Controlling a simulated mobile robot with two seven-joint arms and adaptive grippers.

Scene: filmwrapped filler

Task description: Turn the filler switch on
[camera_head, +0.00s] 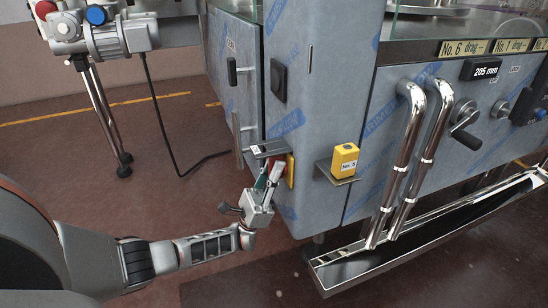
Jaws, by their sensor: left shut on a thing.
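The filler (335,90) is a large grey machine covered in blue-printed protective film. Its switch shows as a yellow plate (291,172) with a red part (277,167) on the lower front side, under a small dark ledge. My left gripper (268,177) reaches up to it from the lower left and is shut on the red part of the switch. The fingers hide much of the switch, and I cannot tell which way it is turned. My right gripper is not in view.
A yellow box marked No. 5 (345,160) sits on a small shelf right of the switch. Bent chrome pipes (408,150) and a shiny trough (430,235) are farther right. A dark door handle (232,71) is above left. Open floor lies at left.

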